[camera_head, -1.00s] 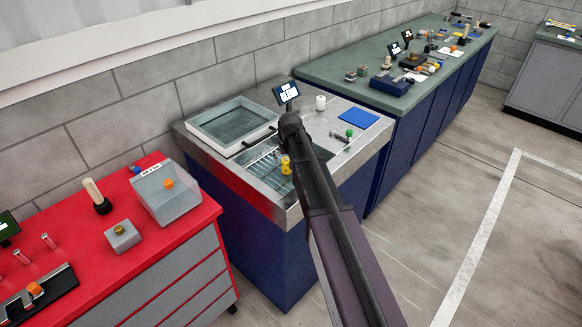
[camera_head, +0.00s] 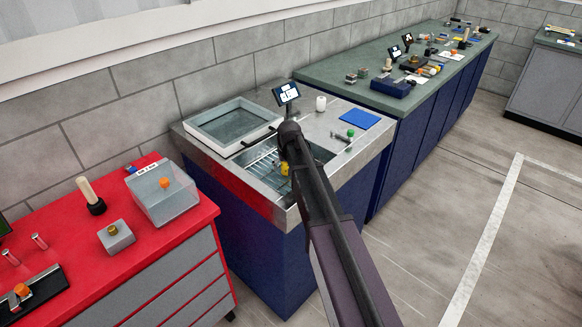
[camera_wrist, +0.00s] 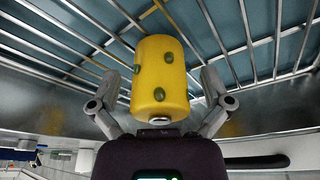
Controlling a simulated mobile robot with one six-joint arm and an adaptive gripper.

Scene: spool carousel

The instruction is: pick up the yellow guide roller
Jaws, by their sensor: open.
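The yellow guide roller (camera_wrist: 159,78) is a yellow cylinder with several dark green spots. In the wrist view it lies between the two fingers of my gripper (camera_wrist: 158,95), with a visible gap on each side. In the head view only a bit of the yellow roller (camera_head: 284,169) shows beside my arm, in the sink basin. My gripper is open and its fingers stand on either side of the roller. In the head view the gripper is mostly hidden behind my arm.
A wire rack (camera_wrist: 255,50) lies under the roller, and a metal basin wall (camera_wrist: 60,112) stands close to the gripper. A grey tray (camera_head: 192,136), a small screen (camera_head: 286,93), a white bottle (camera_head: 321,103) and a blue mat (camera_head: 359,119) are around the basin.

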